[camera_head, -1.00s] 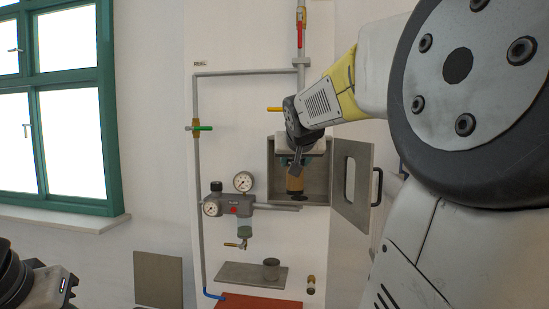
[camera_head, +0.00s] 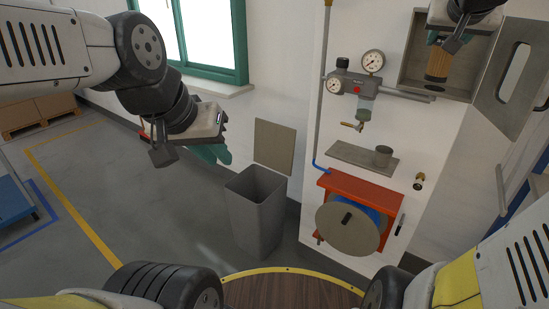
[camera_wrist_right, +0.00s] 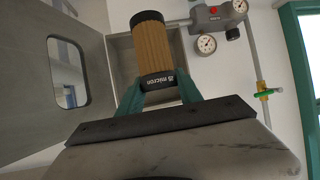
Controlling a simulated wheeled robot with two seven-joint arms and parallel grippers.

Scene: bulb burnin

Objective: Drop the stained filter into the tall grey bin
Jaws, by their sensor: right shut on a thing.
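The filter (camera_head: 438,62) is a tan pleated cylinder with black ends, upright at the open wall cabinet in the head view. My right gripper (camera_wrist_right: 158,92) is shut on its lower end in the right wrist view, where the filter (camera_wrist_right: 153,45) shows a "5 micron" band. I cannot tell how far inside the cabinet it is. The tall grey bin (camera_head: 257,215) stands open on the floor, left of the wall panel. My left gripper (camera_head: 212,153) hangs above and left of the bin, with teal fingers. I see nothing held in it, but the finger gap is unclear.
The cabinet (camera_head: 420,72) has its door (camera_head: 513,75) swung open to the right. Gauges and a valve block (camera_head: 350,88) sit left of it. A round wooden top (camera_head: 290,290) is in front.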

